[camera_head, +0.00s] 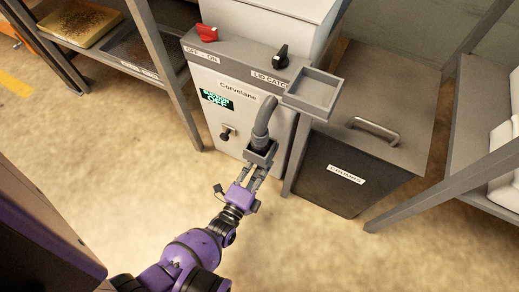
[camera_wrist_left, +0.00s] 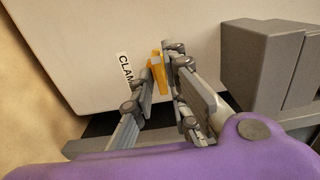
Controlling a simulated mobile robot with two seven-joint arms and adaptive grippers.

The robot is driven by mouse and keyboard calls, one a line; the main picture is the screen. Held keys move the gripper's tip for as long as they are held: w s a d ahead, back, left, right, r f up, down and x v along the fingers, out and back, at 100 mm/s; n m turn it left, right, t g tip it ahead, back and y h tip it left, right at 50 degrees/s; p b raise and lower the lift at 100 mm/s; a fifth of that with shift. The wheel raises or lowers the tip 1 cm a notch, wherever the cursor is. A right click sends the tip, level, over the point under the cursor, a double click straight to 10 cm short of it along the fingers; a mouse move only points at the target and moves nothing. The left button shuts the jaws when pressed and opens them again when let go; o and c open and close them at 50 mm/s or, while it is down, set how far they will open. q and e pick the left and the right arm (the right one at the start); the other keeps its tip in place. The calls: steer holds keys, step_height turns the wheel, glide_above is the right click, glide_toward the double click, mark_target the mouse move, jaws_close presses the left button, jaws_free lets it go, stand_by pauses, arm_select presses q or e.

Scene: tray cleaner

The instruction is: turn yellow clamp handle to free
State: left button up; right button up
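The yellow clamp handle (camera_wrist_left: 157,72) shows in the left wrist view, on the pale machine front beside a label that partly reads CLAMP (camera_wrist_left: 125,69). My left gripper (camera_wrist_left: 161,80) has one finger on each side of the handle. The tips are close to it; I cannot tell whether both press on it. In the head view my left gripper (camera_head: 263,170) is at the lower front of the machine (camera_head: 245,75), below a grey bent pipe (camera_head: 263,122). The handle is hidden there. My right gripper is in neither view.
The machine has a red switch (camera_head: 206,32), a black lid-catch knob (camera_head: 281,55) and a small tray (camera_head: 314,90) sticking out. A dark lidded bin (camera_head: 345,165) stands to the right. Shelving flanks both sides. The floor in front is clear.

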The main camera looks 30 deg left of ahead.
arm_select(q)
jaws_close()
steer(key=shift+n, duration=0.4)
steer(key=shift+n+b, duration=0.35)
steer(key=shift+n, duration=8.15)
steer(key=shift+o, duration=2.3)
jaws_free()
steer(key=shift+o, duration=0.3)
